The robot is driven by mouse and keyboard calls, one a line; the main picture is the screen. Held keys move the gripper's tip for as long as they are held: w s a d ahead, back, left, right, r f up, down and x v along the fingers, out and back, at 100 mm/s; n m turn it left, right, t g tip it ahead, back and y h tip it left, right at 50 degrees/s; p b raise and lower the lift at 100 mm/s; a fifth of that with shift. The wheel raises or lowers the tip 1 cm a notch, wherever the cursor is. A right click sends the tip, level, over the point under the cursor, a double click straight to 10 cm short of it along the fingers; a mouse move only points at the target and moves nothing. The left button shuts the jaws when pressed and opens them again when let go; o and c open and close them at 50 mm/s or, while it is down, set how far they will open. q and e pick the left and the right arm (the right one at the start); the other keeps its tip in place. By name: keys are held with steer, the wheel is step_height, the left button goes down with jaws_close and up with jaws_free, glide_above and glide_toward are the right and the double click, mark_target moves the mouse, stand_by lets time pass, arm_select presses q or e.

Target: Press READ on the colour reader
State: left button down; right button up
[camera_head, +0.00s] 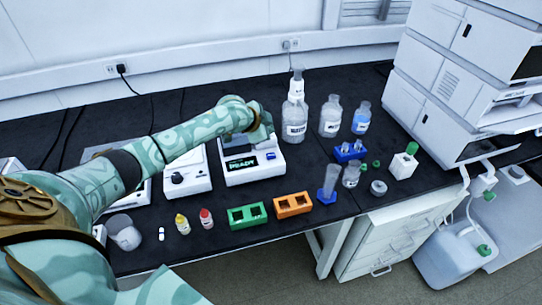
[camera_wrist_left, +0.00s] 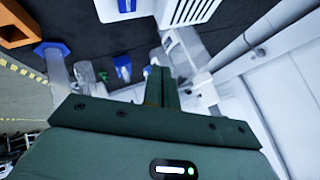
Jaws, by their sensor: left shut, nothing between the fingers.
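The colour reader (camera_head: 255,172) appears to be the white box near the middle of the bench in the head view. Its dark display shows READY in green letters, and a blue button (camera_head: 271,156) sits to the right of the display. My left gripper (camera_head: 266,138) is over the back of this box, just above and behind the button; I cannot tell whether it touches the box. In the left wrist view its fingers (camera_wrist_left: 161,87) are together with nothing between them. My right gripper is not in view.
A white device with a knob (camera_head: 187,178) stands to the left. Green (camera_head: 248,222) and orange (camera_head: 293,212) racks stand in front, by the bench edge. Bottles (camera_head: 295,120) stand behind right, and a blue rack (camera_head: 349,154) stands right. A tall instrument stack (camera_head: 450,90) fills the right side.

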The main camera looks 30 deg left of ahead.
arm_select(q)
steer(key=b, duration=0.6)
glide_above(269, 157)
step_height(269, 157, down, 7)
steer(key=shift+a, duration=0.1)
steer(key=shift+f+b, duration=0.35)
steer(key=shift+f, duration=0.35)
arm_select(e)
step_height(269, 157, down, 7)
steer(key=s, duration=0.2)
arm_select(q)
steer(key=shift+f, duration=0.15)
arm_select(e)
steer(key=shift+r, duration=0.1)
arm_select(q)
steer(key=shift+f, duration=0.25)
steer(key=shift+f, duration=0.45)
stand_by(0.8)
steer(key=shift+r, duration=0.1)
steer(key=shift+r+p, duration=0.75)
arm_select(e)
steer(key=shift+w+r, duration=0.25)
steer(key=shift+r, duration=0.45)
